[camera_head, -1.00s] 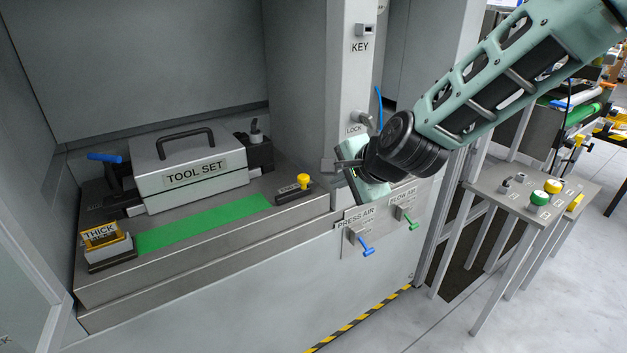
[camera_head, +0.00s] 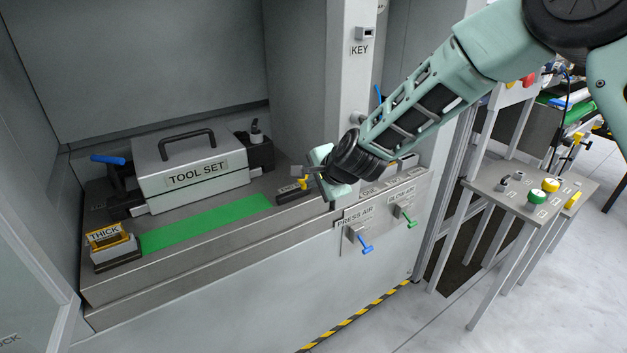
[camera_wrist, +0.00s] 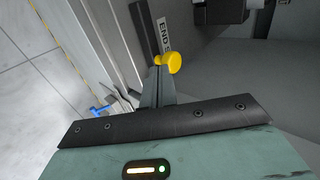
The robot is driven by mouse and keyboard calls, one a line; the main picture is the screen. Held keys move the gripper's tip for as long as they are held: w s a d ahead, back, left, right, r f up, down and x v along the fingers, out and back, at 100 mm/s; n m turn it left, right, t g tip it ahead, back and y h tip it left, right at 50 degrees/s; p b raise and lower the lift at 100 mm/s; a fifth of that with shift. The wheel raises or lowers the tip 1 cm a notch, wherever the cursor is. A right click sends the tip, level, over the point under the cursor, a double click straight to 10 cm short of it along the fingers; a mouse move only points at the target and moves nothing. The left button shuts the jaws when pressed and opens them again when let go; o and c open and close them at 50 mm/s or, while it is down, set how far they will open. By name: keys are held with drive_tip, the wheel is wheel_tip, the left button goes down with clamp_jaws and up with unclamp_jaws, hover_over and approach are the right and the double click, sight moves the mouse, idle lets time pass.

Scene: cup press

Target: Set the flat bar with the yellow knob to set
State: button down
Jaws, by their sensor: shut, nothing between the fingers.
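The flat dark bar (camera_head: 288,195) lies at the right end of the machine's grey ledge, by the green strip. Its yellow knob (camera_head: 303,184) is partly covered by my gripper in the head view. In the wrist view the bar (camera_wrist: 143,28) carries a label, "END S…", cut off by the knob, and the yellow knob (camera_wrist: 175,62) shows clearly. My gripper (camera_head: 312,173) is shut and empty, with its fingertips (camera_wrist: 158,72) right beside the knob. I cannot tell whether they touch it.
The grey tool set box (camera_head: 190,178) stands behind the green strip (camera_head: 205,222). A "THICK" block (camera_head: 112,240) sits at the ledge's left end. The post (camera_head: 350,95) rises close behind my gripper. Blue (camera_head: 366,245) and green (camera_head: 408,217) valve handles stick out below right.

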drive_tip(key=shift+w, duration=0.25)
drive_tip(key=shift+w+a, duration=0.2)
drive_tip(key=shift+w, duration=0.45)
drive_tip(key=shift+w+a, duration=0.15)
drive_tip(key=shift+w, duration=0.5)
drive_tip(key=shift+w+a+p, duration=0.45)
drive_tip(key=shift+w+a, duration=0.05)
drive_tip(key=shift+w, duration=0.35)
drive_tip(key=shift+w+a+b, duration=0.3)
drive_tip(key=shift+w+a, duration=0.55)
drive_tip(key=shift+w+n+y, duration=0.2)
drive_tip(key=shift+n+y, duration=0.1)
drive_tip(key=shift+n, duration=0.1)
drive_tip(key=shift+a+n+g, duration=0.3)
drive_tip(key=shift+n+g, duration=0.1)
drive_tip(key=shift+w+a+n+g+y+b, duration=0.1)
drive_tip(key=shift+a+n+g+y+b, duration=0.15)
drive_tip(key=shift+n+g+y+b, duration=0.35)
drive_tip(key=shift+w+a, duration=0.3)
drive_tip(key=shift+a, duration=0.4)
